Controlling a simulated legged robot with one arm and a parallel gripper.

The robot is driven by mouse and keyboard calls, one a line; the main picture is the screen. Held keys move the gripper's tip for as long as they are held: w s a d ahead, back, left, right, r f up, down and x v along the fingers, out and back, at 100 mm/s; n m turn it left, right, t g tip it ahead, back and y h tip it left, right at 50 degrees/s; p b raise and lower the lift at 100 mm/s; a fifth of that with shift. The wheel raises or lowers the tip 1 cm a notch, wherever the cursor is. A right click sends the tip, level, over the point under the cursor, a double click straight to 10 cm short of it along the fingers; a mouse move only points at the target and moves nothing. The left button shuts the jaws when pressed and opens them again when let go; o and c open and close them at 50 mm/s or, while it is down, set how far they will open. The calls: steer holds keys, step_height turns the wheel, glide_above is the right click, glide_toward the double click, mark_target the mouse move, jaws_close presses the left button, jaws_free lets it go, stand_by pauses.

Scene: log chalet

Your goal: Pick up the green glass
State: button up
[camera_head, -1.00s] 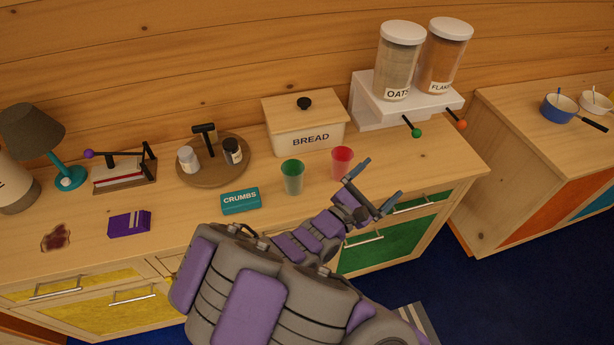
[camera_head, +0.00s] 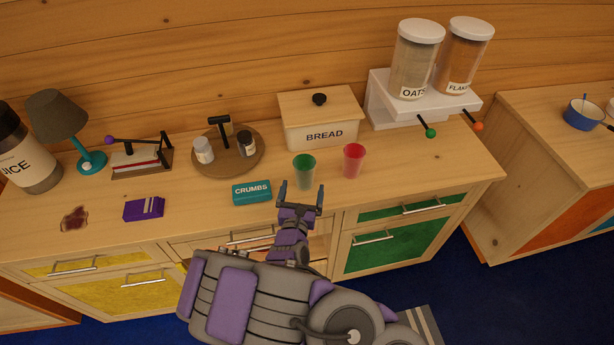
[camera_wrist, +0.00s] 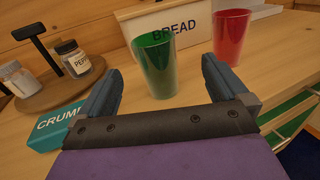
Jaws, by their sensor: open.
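The green glass (camera_head: 304,172) stands upright on the wooden counter, in front of the bread box. In the wrist view the green glass (camera_wrist: 157,66) is ahead of my gripper, seen between its two fingers and beyond their tips. My gripper (camera_head: 301,192) is open and empty, just in front of the glass at the counter's front edge. It also shows in the wrist view (camera_wrist: 160,82), with both fingers spread apart.
A red glass (camera_head: 353,161) stands just right of the green one. A teal CRUMBS box (camera_head: 251,192) lies to the left. The bread box (camera_head: 318,125) is behind. A round board (camera_head: 205,171) holds shakers. A drawer below my gripper appears open.

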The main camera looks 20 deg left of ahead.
steer(key=b, duration=0.1)
glide_toward(307, 158)
steer(key=w+a, duration=0.1)
steer(key=w+f, duration=0.1)
steer(key=w, duration=0.1)
steer(key=shift+a+f, duration=0.15)
steer(key=shift+a, duration=0.25)
steer(key=shift+w, duration=0.25)
steer(key=shift+w+d+r+b, duration=0.25)
steer(key=shift+w+d+b, duration=0.1)
steer(key=shift+w+d, duration=0.05)
steer(key=w, duration=0.2)
steer(key=w+b, duration=0.1)
steer(key=w, duration=0.1)
steer(key=shift+a+r+b, duration=0.1)
steer(key=shift+a+b, duration=0.2)
steer(key=shift+a, duration=0.1)
steer(key=shift+w+a, duration=0.35)
steer(key=shift+a, duration=0.05)
steer(key=shift+d+r, duration=0.15)
steer(key=shift+d, duration=0.25)
steer(key=c, duration=0.5)
steer(key=shift+s+a, duration=0.1)
steer(key=shift+a, duration=0.15)
steer(key=c, duration=0.6)
